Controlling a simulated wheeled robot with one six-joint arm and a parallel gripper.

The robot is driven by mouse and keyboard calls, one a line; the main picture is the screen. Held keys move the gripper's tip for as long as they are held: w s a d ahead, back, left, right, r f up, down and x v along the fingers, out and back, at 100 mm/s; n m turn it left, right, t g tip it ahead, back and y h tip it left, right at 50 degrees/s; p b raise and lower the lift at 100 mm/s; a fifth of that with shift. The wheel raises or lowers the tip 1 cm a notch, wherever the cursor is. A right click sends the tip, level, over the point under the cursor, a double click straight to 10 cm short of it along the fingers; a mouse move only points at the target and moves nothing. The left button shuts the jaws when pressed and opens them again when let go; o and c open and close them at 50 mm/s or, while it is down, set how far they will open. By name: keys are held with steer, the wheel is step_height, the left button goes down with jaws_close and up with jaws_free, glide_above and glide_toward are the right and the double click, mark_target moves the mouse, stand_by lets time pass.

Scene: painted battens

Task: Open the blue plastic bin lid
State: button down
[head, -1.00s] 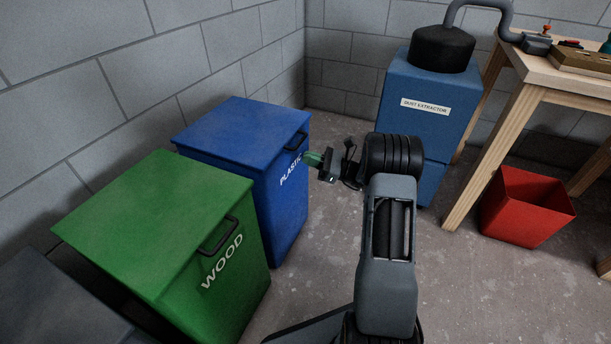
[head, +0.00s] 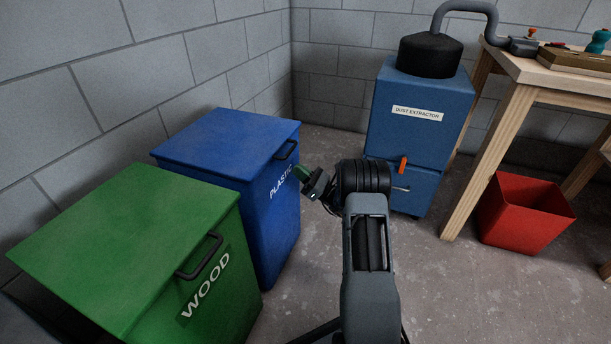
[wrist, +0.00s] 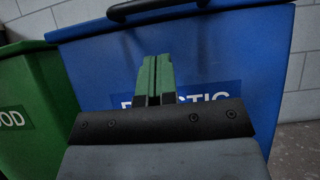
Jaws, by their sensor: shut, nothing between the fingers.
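The blue plastic bin (head: 268,225) stands against the wall, with its lid (head: 225,138) down flat on top. A dark handle (head: 286,150) sits at the lid's front edge. The handle (wrist: 150,8) also shows at the top of the wrist view, above the "PLASTIC" label. My gripper (head: 302,174) is in front of the bin's label side, below and to the right of the handle. In the wrist view its green fingertips (wrist: 156,76) are together with nothing between them, below the handle and apart from it.
The green wood bin (head: 125,240) stands close beside the blue bin, at the near left. A blue dust extractor (head: 415,135) stands behind my arm. A red bin (head: 520,225) sits under the wooden workbench (head: 530,75) at right. Some floor between is clear.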

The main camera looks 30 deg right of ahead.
steer(key=shift+w+a+r+p, duration=0.15)
steer(key=shift+r+p, duration=0.2)
steer(key=shift+r, duration=0.35)
steer(key=shift+w+a+r+p, duration=0.15)
steer(key=shift+r+p, duration=0.2)
steer(key=shift+r, duration=0.35)
steer(key=shift+w+a+r+p, duration=0.15)
steer(key=shift+r+p, duration=0.2)
steer(key=shift+r, duration=0.35)
steer(key=shift+d+r, duration=0.1)
